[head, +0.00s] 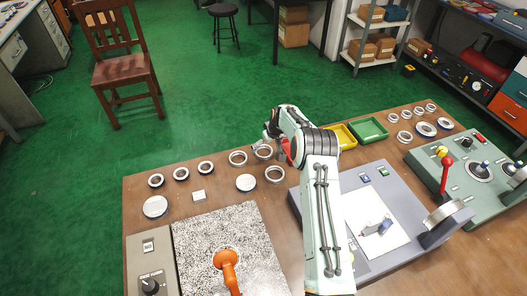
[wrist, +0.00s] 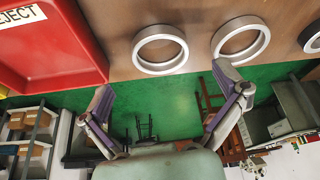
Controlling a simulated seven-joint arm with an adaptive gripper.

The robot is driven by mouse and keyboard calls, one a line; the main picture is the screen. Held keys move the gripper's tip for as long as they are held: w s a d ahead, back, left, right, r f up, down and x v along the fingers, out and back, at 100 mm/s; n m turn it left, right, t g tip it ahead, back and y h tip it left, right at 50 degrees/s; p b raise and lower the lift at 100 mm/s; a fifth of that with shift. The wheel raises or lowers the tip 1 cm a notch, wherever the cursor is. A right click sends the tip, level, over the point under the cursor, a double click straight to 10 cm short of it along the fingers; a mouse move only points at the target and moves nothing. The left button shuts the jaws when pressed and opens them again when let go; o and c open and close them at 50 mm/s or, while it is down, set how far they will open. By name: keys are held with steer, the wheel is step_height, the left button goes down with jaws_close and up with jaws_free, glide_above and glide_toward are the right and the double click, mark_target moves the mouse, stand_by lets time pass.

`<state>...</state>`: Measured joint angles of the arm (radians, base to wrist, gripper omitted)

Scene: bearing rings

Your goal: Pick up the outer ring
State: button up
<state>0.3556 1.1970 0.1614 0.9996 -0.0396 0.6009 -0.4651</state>
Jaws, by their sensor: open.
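Two thin, wide silver rings that look like outer rings lie flat near the table's far edge, left of my arm in the head view. One ring (head: 238,164) is to the left, and the other ring (head: 263,157) is close to my gripper (head: 269,132). In the wrist view, one ring (wrist: 160,69) is at top centre and a second ring (wrist: 243,59) is to its right. My gripper (wrist: 163,77) is open, with nothing between its fingers. Its fingertips appear apart from both rings. The task does not show which ring is meant.
A red REJECT tray (wrist: 93,62) is beside the rings, mostly hidden by my arm in the head view. Yellow (head: 343,137) and green (head: 369,130) trays stand right of my arm. Several other rings and discs lie nearby. A speckled plate (head: 205,240) is at front left.

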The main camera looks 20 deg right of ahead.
mark_target(264, 151)
steer(key=shift+x, duration=1.6)
steer(key=c, duration=1.3)
